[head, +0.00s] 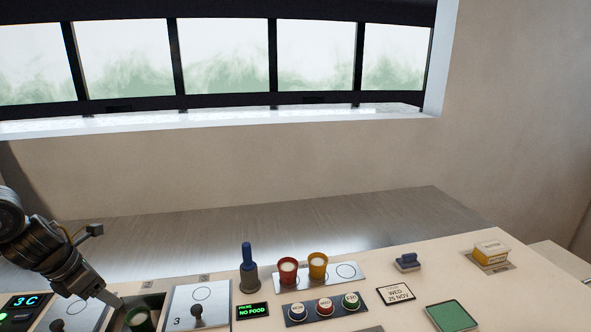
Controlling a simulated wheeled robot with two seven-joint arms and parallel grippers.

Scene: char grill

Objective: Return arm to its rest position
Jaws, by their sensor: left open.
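My left arm comes in from the left edge of the head view, and my left gripper (113,302) is at the lower left, low over the console (225,280). It is open. Its fingertips are close to a dark recess that holds a green cup (139,319); I cannot tell whether they touch. Nothing is seen held in the gripper. My right gripper is not in view.
A red cup (287,271) and an orange cup (318,266) stand on a metal plate. A blue-handled tool (248,268) stands left of them. A lever (197,315), a blue stamp (407,262), a green pad (451,317) and a yellow box (491,252) are also on the console.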

